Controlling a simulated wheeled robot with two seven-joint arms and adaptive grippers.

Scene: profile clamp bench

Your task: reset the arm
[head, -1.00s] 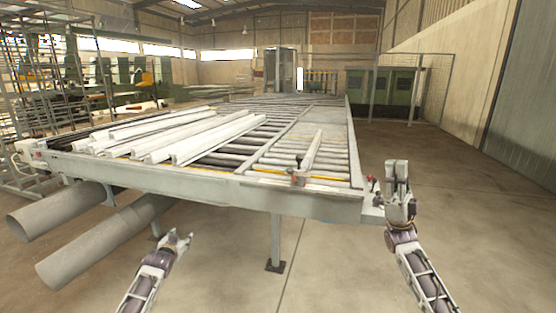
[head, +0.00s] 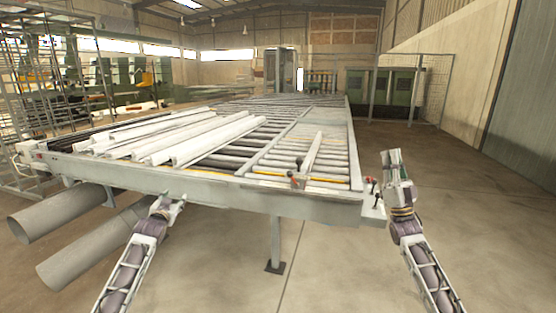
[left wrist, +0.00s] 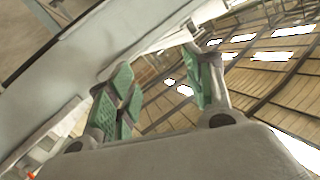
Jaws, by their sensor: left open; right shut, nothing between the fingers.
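My left gripper (head: 172,205) is just in front of the front rail of the roller bench (head: 235,190), below the pale profiles. In the left wrist view its green-padded fingers (left wrist: 165,88) are apart with nothing between them. A pale beam runs close behind the fingers; I cannot tell whether they touch it. My right gripper (head: 392,158) is shut and empty, raised upright beside the right front corner of the bench.
Several long pale profiles (head: 180,137) lie on the bench's left side. Large grey pipes (head: 55,217) sit under the bench. Floor on the right is clear.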

